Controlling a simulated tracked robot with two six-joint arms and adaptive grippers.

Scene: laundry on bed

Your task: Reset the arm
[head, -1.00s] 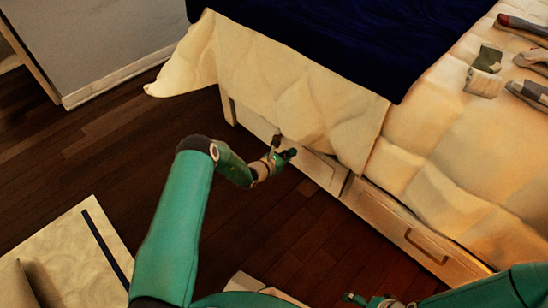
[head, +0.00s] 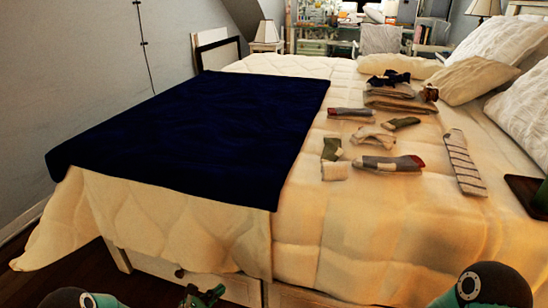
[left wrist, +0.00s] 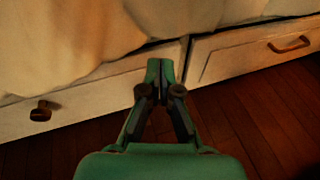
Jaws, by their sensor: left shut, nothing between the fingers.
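My left gripper (head: 205,293) shows at the bottom edge of the head view, in front of the bed's drawer base. In the left wrist view my left gripper (left wrist: 160,72) is shut with nothing between its fingers. It points toward the drawer fronts (left wrist: 232,55) below the hanging cream cover. Whether its tips touch the bed base is hard to tell. Part of my right arm (head: 490,287) shows at the bottom right of the head view; its gripper is out of view.
The bed carries a cream quilt (head: 360,225) and a dark blue blanket (head: 200,125). Several socks (head: 388,163) and a folded clothes pile (head: 400,97) lie on it. White pillows (head: 490,60) are at the back right. Dark wooden floor (left wrist: 225,130) is clear below the drawers.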

